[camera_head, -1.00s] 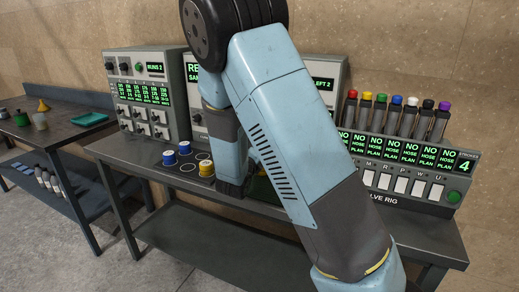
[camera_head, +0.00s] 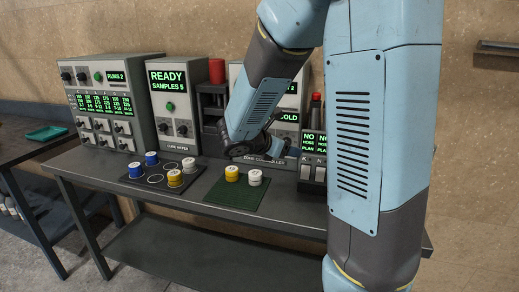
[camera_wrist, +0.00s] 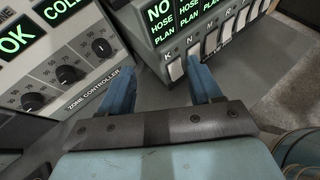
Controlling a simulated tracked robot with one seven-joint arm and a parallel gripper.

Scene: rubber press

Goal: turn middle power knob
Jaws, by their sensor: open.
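The zone controller (camera_wrist: 82,98) is a grey box with a row of three black knobs along its lower front in the wrist view. The middle knob (camera_wrist: 72,71) sits between the left knob (camera_wrist: 33,102) and the right knob (camera_wrist: 103,48). My gripper (camera_wrist: 164,72) has two blue fingers spread apart with nothing between them. It is to the right of the knobs and clear of them, in front of the gap between the controller and the valve rig. In the head view my arm covers much of the zone controller (camera_head: 291,118), and its knobs are hidden.
The valve rig (camera_wrist: 188,52) with white switches stands just right of the controller. On the bench, yellow and white spools (camera_head: 232,174) sit on a green mat (camera_head: 226,200). Several spools stand on a dark tray (camera_head: 142,176). The curemeter (camera_head: 176,108) is left of the controller.

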